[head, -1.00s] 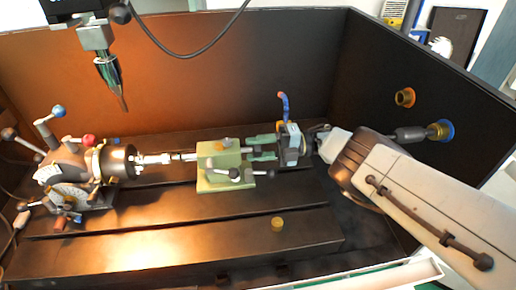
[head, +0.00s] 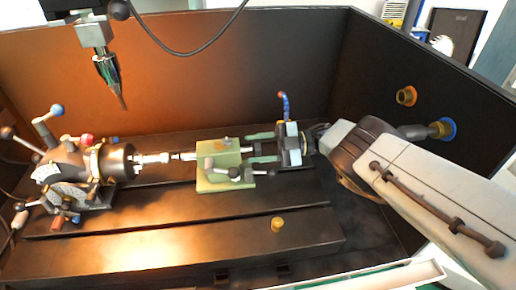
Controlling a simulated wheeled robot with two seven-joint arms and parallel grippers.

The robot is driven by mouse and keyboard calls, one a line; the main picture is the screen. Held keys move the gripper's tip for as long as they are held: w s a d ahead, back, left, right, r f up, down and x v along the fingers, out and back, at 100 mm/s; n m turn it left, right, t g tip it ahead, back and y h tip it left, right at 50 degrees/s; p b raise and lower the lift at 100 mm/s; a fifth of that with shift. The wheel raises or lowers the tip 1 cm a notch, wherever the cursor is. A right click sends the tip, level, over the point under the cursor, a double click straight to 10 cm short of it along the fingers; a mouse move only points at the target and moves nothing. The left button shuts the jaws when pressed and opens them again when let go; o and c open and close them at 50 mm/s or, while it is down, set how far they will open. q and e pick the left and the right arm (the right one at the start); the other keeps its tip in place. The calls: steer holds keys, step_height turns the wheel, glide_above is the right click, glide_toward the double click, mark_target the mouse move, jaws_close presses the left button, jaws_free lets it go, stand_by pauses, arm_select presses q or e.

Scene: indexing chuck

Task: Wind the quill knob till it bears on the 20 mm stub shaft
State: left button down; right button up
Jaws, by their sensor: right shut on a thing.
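The stub shaft (head: 152,158) is a pale stepped bar that sticks out to the right from the dark chuck (head: 116,160) of the indexing head at the left. The tailstock (head: 291,146), with a blue and red lever on top, stands to the right on the table. Its quill points left toward the shaft, and a thin tip (head: 178,156) shows close to the shaft's right end. I cannot tell whether they touch. My right gripper (head: 318,139) is shut on the quill knob at the tailstock's right side, and the knob is mostly hidden. My left gripper is not in view.
A green block with clamp levers (head: 212,182) stands between chuck and tailstock. A drill-like spindle (head: 107,70) hangs at upper left. A small brass piece (head: 277,223) lies on the front table strip. Dark walls enclose the back and right, with round fittings (head: 405,97) on the right wall.

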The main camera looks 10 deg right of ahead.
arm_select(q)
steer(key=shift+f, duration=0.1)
arm_select(e)
steer(key=shift+m, duration=0.5)
steer(key=o, duration=1)
steer(key=shift+c, duration=0.2)
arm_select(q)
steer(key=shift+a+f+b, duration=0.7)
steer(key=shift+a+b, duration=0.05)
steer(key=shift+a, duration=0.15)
arm_select(e)
steer(key=d, duration=0.7)
steer(key=shift+d, duration=0.3)
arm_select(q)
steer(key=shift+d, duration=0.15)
